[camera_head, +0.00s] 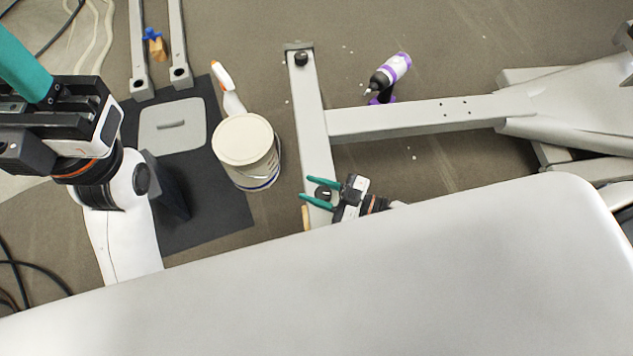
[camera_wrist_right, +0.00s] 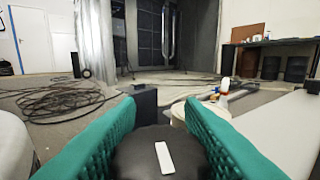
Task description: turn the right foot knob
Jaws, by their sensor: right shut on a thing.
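The foot knob (camera_head: 323,193) is a small black knob on the near end of the grey foot bar (camera_head: 312,120). My right gripper (camera_head: 305,188) has its two green fingers on either side of this knob and is shut on it. In the right wrist view the knob (camera_wrist_right: 140,155) is a dark round shape with a white mark, between the two green fingers, which hide its sides. A second black knob (camera_head: 301,58) sits on the far end of the bar. My left gripper (camera_head: 28,68) is at the upper left, its fingertips cut off by the frame.
A purple-and-white bottle (camera_head: 392,72) is behind the cross beam (camera_head: 420,115). A large pale panel (camera_head: 380,280) covers the near side.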

